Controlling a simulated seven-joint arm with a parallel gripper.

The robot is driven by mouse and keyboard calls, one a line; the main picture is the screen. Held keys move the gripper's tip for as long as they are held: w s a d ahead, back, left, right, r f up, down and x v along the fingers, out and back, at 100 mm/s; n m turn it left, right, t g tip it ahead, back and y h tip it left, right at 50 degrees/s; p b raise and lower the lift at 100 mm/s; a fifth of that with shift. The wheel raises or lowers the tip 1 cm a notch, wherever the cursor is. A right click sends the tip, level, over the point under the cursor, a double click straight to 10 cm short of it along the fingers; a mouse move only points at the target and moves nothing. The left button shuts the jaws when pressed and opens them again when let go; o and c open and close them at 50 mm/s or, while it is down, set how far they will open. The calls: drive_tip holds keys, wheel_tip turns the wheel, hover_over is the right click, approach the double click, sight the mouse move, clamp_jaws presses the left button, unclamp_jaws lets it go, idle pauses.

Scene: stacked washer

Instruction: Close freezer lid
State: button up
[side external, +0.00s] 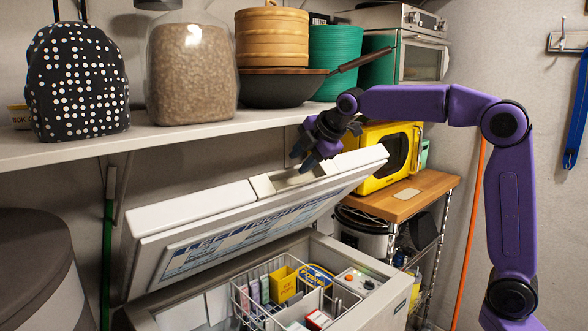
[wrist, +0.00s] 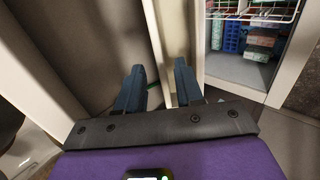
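The chest freezer (side external: 385,298) is white and stands open, with its interior showing. Its lid (side external: 215,207) is raised at a slant, hinged side down and free edge up, with a pale handle piece (side external: 288,180) on that edge. My gripper (side external: 305,160) is just above the lid's upper edge near this handle piece; I cannot tell whether it touches. In the wrist view my gripper's two fingers (wrist: 159,80) are apart, and the pale lid edge (wrist: 175,42) runs up between and beyond them. I see nothing held.
A wire basket (side external: 262,290) with boxes sits inside the freezer. A shelf (side external: 150,135) with a backpack, grain jar and pan runs above and behind the lid. A yellow microwave (side external: 392,150) on a wooden-topped cart (side external: 410,195) stands to the right, close to my arm.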

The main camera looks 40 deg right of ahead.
sight(295, 167)
drive_tip(key=shift+x, duration=2.25)
clamp_jaws()
